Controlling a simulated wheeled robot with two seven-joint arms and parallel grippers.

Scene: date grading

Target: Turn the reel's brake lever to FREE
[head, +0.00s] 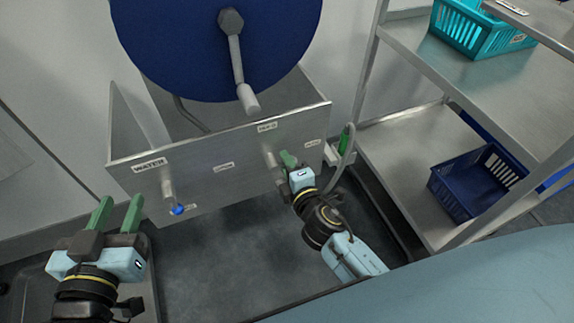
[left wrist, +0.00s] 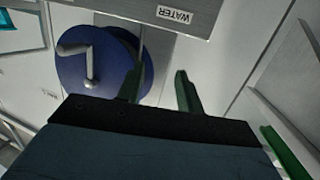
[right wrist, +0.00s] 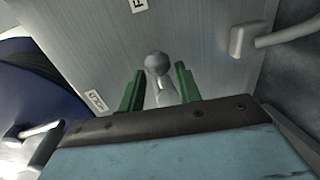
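The brake lever (head: 270,157) is a grey lever on the right part of the metal panel (head: 235,152) under the blue reel (head: 190,45). Small labels sit around it, too small to read surely. My right gripper (head: 289,160) is at the lever, partly covering it in the head view. In the right wrist view, the lever's round grey knob (right wrist: 157,63) stands between the open green fingers (right wrist: 159,88), with small gaps at its sides. My left gripper (head: 118,212) is open and empty at the lower left, apart from the panel; its fingers (left wrist: 158,88) also show in the left wrist view.
A WATER label (head: 149,165) and a blue-tipped valve handle (head: 172,190) are on the panel's left. The reel's crank (head: 238,65) hangs above the panel. A metal shelf (head: 415,150) with a teal basket (head: 470,30) and a dark blue basket (head: 470,185) stands right.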

